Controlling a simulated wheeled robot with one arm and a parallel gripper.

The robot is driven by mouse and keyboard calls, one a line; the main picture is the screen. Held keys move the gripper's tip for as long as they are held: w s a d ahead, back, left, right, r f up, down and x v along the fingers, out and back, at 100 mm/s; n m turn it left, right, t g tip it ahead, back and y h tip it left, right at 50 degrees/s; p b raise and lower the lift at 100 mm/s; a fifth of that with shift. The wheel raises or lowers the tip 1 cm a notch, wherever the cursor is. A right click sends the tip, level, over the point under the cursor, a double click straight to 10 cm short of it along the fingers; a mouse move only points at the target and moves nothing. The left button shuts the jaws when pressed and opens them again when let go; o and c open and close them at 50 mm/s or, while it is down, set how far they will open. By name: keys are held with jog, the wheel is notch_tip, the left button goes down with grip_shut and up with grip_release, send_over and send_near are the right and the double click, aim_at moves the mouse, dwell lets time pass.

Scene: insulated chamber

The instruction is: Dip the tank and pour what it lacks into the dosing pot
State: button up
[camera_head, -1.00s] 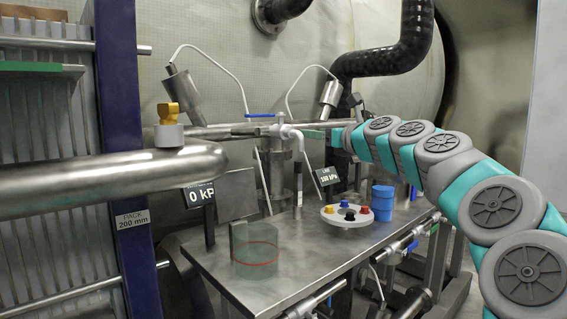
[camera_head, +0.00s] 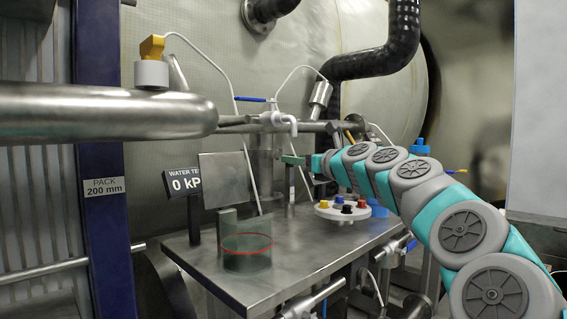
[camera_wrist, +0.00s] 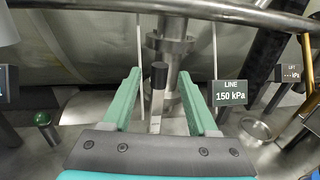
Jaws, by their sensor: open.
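My gripper (camera_wrist: 158,74) is open, its two green fingers on either side of a slim upright piece with a black top (camera_wrist: 158,98). I cannot tell whether they touch it. In the head view my gripper (camera_head: 292,160) is just below the white spout at the bench's back. A clear greenish pot with a red ring (camera_head: 246,258) stands at the front left of the steel bench (camera_head: 310,258); I cannot tell its contents. The large rounded tank wall (camera_head: 235,60) fills the background. No dipstick can be identified for certain.
A white round holder (camera_head: 330,213) with several coloured caps stands right of the pot, a blue cup (camera_head: 378,208) partly hidden behind it. A thick pipe (camera_head: 110,111) crosses the left foreground.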

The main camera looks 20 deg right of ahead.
jog(key=w+a, duration=0.1)
jog(key=w, duration=0.6)
jog(key=shift+b, duration=0.35)
jog(key=shift+s, duration=0.1)
grip_shut()
dwell(1.1)
